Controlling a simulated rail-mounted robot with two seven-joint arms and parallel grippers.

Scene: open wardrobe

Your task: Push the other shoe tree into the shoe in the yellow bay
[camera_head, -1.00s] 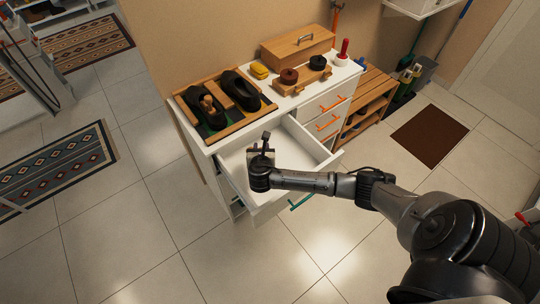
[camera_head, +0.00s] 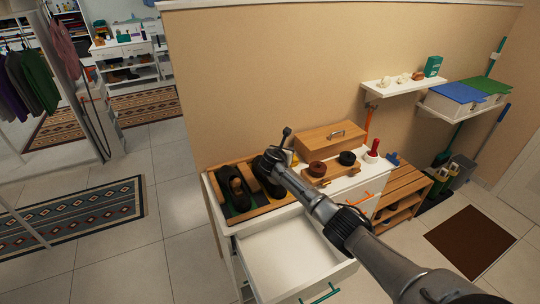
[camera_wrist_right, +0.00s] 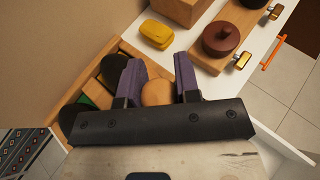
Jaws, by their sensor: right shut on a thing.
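The wooden shoe rack (camera_head: 262,208) lies on the white cabinet top with two black shoes. The left shoe (camera_head: 226,176) stands in the green bay and has a wooden shoe tree (camera_head: 237,186) in it. The other shoe (camera_head: 270,187) is on the right, partly covered by my right gripper (camera_head: 273,160). In the wrist view my right gripper (camera_wrist_right: 157,78) is shut on a shoe tree, whose rounded wooden end (camera_wrist_right: 157,93) shows between the purple fingers. My left gripper is out of view.
An open, empty white drawer (camera_head: 290,252) juts out below the rack. A wall shelf (camera_head: 391,86) hangs to the right.

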